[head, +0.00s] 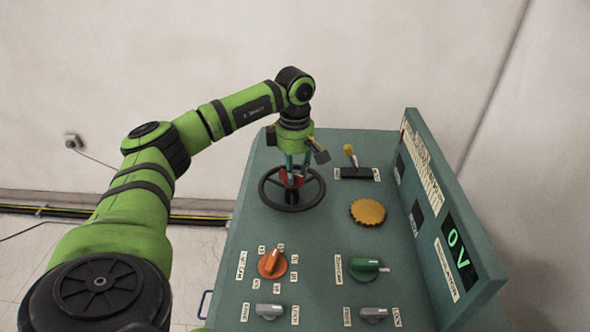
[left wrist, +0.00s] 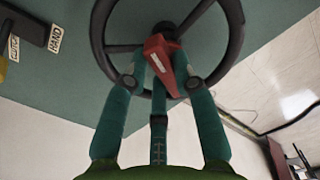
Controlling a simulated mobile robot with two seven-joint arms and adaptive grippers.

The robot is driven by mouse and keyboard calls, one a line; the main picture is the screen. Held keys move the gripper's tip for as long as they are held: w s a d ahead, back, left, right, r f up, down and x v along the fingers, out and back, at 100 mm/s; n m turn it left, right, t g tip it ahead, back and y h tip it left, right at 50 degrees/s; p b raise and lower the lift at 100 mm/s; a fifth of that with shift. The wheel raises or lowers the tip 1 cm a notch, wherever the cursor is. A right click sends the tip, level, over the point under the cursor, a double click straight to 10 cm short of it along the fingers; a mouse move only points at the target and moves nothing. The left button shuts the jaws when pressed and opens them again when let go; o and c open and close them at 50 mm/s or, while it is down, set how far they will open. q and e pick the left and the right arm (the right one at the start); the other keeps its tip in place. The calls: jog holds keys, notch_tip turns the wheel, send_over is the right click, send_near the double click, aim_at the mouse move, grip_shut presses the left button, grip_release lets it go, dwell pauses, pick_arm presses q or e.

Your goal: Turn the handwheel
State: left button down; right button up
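The handwheel (head: 314,203) is a black ring with spokes, lying on the green console top near its far left edge. A red handle (head: 284,182) stands at its hub. In the left wrist view the wheel rim (left wrist: 234,30) arches across the top, with the red handle (left wrist: 163,58) below it. My left gripper (head: 296,176) points down over the hub. In the left wrist view its fingers (left wrist: 165,68) bend inward on either side of the red handle and appear closed on it. The exact contact is partly hidden. My right gripper is out of view.
A yellow-tipped lever (head: 349,152) stands right of the wheel, with a yellow knob (head: 367,212) below it. Orange (head: 271,264), green (head: 365,269) and grey knobs sit nearer. A raised panel with a display (head: 459,253) reading 0V borders the right side.

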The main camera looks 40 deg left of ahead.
pick_arm(q)
jog(key=shift+n, duration=0.8)
jog(key=c, duration=1)
grip_release()
